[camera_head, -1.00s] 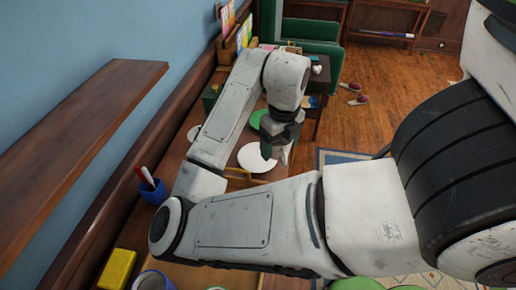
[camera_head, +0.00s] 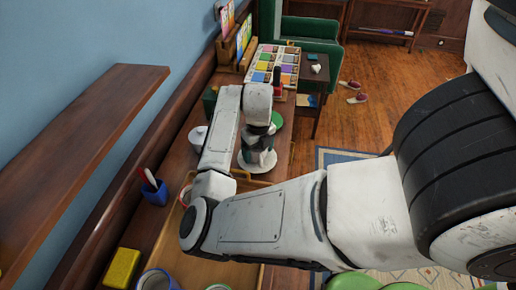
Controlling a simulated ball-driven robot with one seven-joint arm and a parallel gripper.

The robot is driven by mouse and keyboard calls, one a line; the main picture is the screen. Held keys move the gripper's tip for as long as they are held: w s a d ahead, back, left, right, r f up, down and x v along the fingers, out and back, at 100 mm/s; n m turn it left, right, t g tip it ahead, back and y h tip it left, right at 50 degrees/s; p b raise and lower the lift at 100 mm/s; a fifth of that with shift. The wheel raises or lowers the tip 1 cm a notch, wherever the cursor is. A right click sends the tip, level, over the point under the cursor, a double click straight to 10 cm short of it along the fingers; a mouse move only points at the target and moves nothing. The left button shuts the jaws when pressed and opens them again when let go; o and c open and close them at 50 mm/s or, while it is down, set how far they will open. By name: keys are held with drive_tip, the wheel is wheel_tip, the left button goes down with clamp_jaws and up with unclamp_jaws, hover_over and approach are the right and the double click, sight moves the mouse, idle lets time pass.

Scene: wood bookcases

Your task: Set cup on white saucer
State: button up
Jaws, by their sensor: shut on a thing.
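The white saucer (camera_head: 244,164) lies on the long wooden table, mostly covered by my gripper in the head view. My gripper (camera_head: 258,157) points down over the saucer and is shut on the cup. The cup is hidden by the gripper and arm, so I cannot tell whether it touches the saucer. A green round dish (camera_head: 277,119) shows just behind the gripper.
A white pot (camera_head: 198,136) stands left of my arm. A blue pen holder (camera_head: 154,191) and yellow block (camera_head: 120,267) are nearer. A colourful sectioned box (camera_head: 275,67) lies at the far end. A wooden shelf (camera_head: 80,150) juts out at left.

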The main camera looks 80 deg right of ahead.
drive_tip(key=shift+f, duration=0.1)
drive_tip(key=shift+f, duration=0.15)
drive_tip(key=o, duration=1)
drive_tip(key=shift+o, duration=0.2)
wheel_tip(320, 180, up, 12)
drive_tip(key=b, duration=0.1)
drive_tip(key=shift+s+a+r+b, duration=0.15)
drive_tip(key=shift+a+r+b, duration=0.05)
drive_tip(key=shift+a+b, duration=0.1)
